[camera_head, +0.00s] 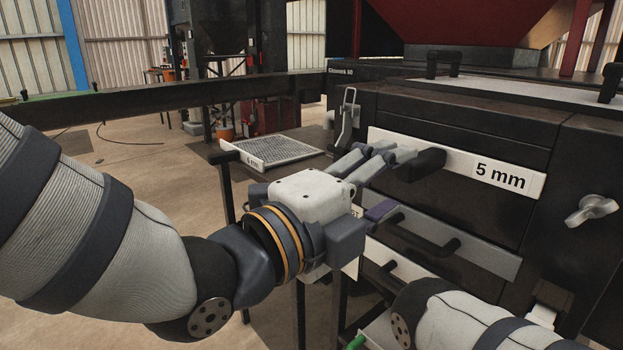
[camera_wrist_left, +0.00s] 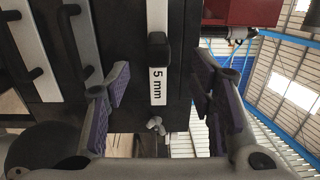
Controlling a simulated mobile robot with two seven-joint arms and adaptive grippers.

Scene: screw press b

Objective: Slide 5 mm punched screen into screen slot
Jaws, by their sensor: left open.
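The 5 mm punched screen shows only as its white front bar (camera_head: 509,177), marked "5 mm", with a black handle (camera_head: 426,164). The bar lies across the dark machine front at the upper slot; the screen's mesh and the slot opening are hidden. My left gripper (camera_head: 392,180) is open at the handle. In the left wrist view the bar (camera_wrist_left: 158,99) runs upright in the picture, and its handle (camera_wrist_left: 158,47) sits between the spread fingers (camera_wrist_left: 160,82). I see no clear finger contact with the handle. My right gripper is out of view.
Below are a grey bar with a black handle (camera_head: 451,248) and another handled bar (camera_head: 403,268). Latches stand at the upper left (camera_head: 346,122) and right (camera_head: 592,209) of the front. A meshed screen (camera_head: 283,150) marked on its edge lies behind left.

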